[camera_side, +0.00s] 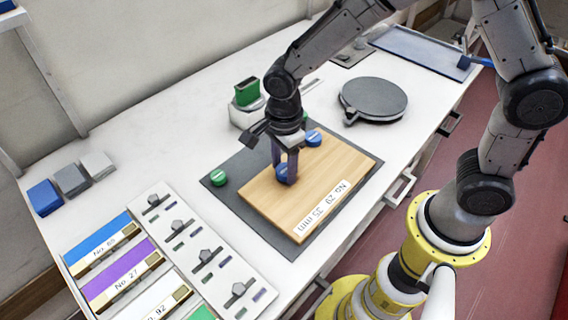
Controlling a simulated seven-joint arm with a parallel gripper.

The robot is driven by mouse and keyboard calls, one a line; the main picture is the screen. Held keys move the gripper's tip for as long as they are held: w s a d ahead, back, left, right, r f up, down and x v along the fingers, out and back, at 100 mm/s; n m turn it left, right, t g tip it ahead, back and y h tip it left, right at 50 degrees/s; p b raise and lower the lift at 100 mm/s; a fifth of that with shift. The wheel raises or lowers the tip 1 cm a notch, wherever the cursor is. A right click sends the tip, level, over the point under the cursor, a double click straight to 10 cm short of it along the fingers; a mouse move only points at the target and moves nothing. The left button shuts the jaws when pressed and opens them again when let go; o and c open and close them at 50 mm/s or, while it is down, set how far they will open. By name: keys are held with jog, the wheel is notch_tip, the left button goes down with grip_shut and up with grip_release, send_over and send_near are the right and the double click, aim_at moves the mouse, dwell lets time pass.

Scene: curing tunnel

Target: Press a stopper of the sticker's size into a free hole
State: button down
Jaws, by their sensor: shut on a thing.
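A wooden board (318,190) lies on a dark mat (228,198). Its white sticker (321,211) reads "No 20 35 mm", upside down in the picture. My gripper (285,172) points down over the board's left part, shut on a blue stopper (283,175) with a pale mark on top. I cannot tell whether this stopper is in a hole or just above the board. A second blue stopper (313,138) is at the board's far edge, right of my gripper. A green stopper (219,177) sits on the mat left of the board. I see no open hole; my gripper hides part of the board.
A round grey disc (373,97) stands behind the board. A green block in a white holder (246,95) is behind my gripper. A panel with knobs (205,249) and coloured labelled strips (122,271) lie front left. Blue and grey blocks (72,179) stand far left.

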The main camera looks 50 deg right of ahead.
jog(key=shift+f, duration=0.45)
dwell(0.4)
grip_release()
dwell(0.3)
jog(key=shift+r, duration=3.55)
